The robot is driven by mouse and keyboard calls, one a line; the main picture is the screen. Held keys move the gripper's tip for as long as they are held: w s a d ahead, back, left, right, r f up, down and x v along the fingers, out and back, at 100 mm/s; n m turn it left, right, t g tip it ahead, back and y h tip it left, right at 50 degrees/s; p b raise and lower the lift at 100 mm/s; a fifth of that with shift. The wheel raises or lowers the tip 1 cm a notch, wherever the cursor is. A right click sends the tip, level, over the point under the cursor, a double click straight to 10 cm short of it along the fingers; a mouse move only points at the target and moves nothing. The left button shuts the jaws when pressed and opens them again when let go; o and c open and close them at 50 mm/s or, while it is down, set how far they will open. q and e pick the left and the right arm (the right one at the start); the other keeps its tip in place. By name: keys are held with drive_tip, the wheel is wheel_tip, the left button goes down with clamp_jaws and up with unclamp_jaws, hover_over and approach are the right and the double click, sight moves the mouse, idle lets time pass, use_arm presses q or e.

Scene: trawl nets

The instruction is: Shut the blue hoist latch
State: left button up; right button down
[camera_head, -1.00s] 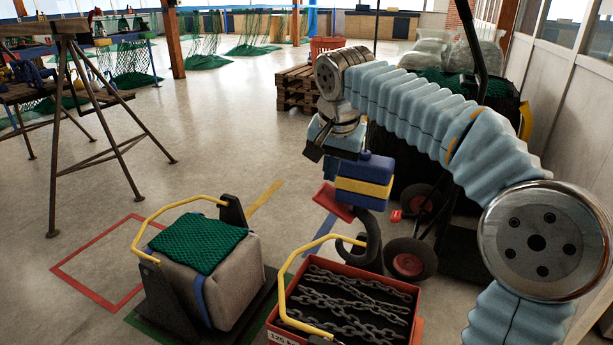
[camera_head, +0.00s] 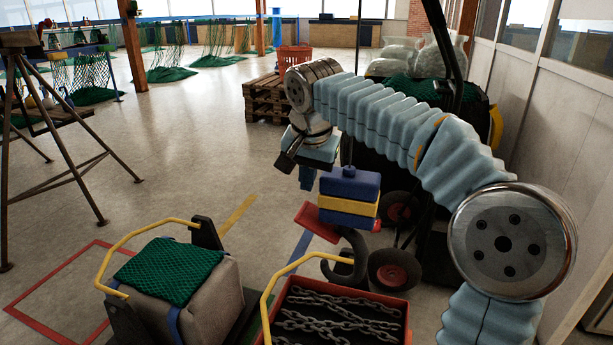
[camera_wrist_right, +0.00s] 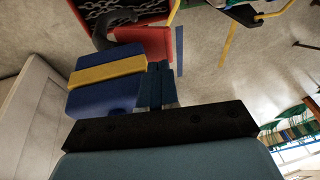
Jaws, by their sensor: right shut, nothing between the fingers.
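The blue hoist block (camera_head: 350,186) with a yellow band (camera_head: 348,207) hangs from a line at the middle right of the head view. Its dark hook (camera_head: 350,262) curves below it. A red latch plate (camera_head: 317,222) sticks out to the left of the hook, tilted, and appears swung away from it. My right gripper (camera_head: 296,178) is shut and empty, to the left of the block and above the red plate. In the right wrist view, the shut fingers (camera_wrist_right: 156,88) point at the red plate (camera_wrist_right: 148,42), beside the blue block (camera_wrist_right: 102,90). Contact cannot be told. My left gripper is not in view.
Below the hook stands a red crate (camera_head: 405,336) of chains with a yellow handle. A grey bale with green net (camera_head: 170,270) and a yellow bar stands left of it.

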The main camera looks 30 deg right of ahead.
drive_tip(key=b, duration=0.1)
approach(299, 219)
drive_tip(key=x, duration=0.5)
drive_tip(key=shift+d+r, duration=0.1)
drive_tip(key=shift+d, duration=0.1)
drive_tip(key=shift+w+a+f, duration=0.2)
drive_tip(key=shift+f, duration=0.4)
